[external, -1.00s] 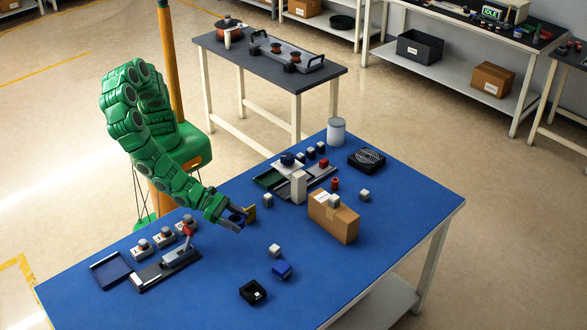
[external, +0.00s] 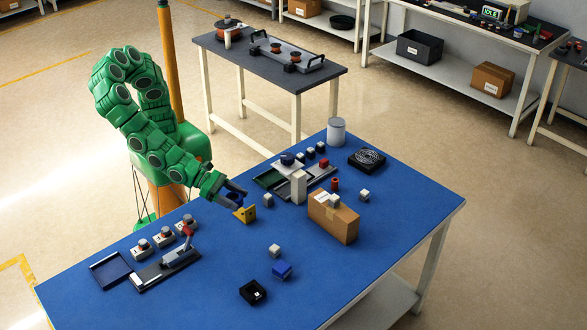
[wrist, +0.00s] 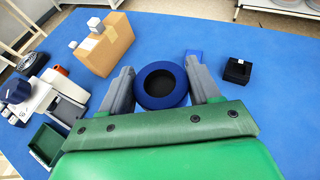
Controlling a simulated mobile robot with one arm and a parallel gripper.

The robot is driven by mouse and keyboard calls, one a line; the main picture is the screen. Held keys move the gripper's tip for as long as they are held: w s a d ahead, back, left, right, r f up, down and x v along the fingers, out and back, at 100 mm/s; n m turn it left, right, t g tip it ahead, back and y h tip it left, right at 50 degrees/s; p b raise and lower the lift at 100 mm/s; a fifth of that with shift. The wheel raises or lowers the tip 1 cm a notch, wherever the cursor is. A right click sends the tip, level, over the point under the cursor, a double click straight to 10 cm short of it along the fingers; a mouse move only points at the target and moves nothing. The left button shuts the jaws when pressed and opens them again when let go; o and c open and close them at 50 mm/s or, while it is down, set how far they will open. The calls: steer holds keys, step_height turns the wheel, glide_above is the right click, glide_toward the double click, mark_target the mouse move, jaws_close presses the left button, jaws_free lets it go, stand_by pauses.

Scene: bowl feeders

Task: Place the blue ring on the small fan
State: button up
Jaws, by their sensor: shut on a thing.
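The blue ring (wrist: 161,85) is a thick dark-blue ring with a dark centre, held between the two grey fingers of my gripper (wrist: 163,88) in the wrist view. In the external view my gripper (external: 236,193) is shut on it above the left-middle of the blue table, and the ring (external: 235,199) is partly hidden by the fingers. The small fan (external: 366,160) is a black square unit with a round grille, lying flat near the far right edge of the table, well away from my gripper.
A white cylinder (external: 336,131) stands left of the fan. The front right table is clear.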

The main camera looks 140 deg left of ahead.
step_height(320, 180, up, 2)
steer(key=shift+r, duration=0.2)
steer(key=w+a+n+g+y, duration=0.2)
steer(key=a+n+y, duration=0.1)
steer(key=a, duration=2.8)
steer(key=s+a+n+g+y, duration=0.1)
steer(key=s+a, duration=0.3)
steer(key=a, duration=0.5)
steer(key=s+a+n+g, duration=0.1)
steer(key=s+a, duration=0.3)
steer(key=a, duration=0.5)
steer(key=s+a+n+g+y, duration=0.1)
steer(key=s+a, duration=0.3)
steer(key=a, duration=0.5)
glide_above(368, 157)
steer(key=shift+s+d+f, duration=0.1)
steer(key=shift+f, duration=3.6)
steer(key=shift+s+d+f, duration=0.1)
steer(key=shift+f, duration=3.6)
steer(key=shift+w+a+f, duration=0.1)
steer(key=shift+a+f, duration=0.05)
steer(key=shift+f, duration=1.45)
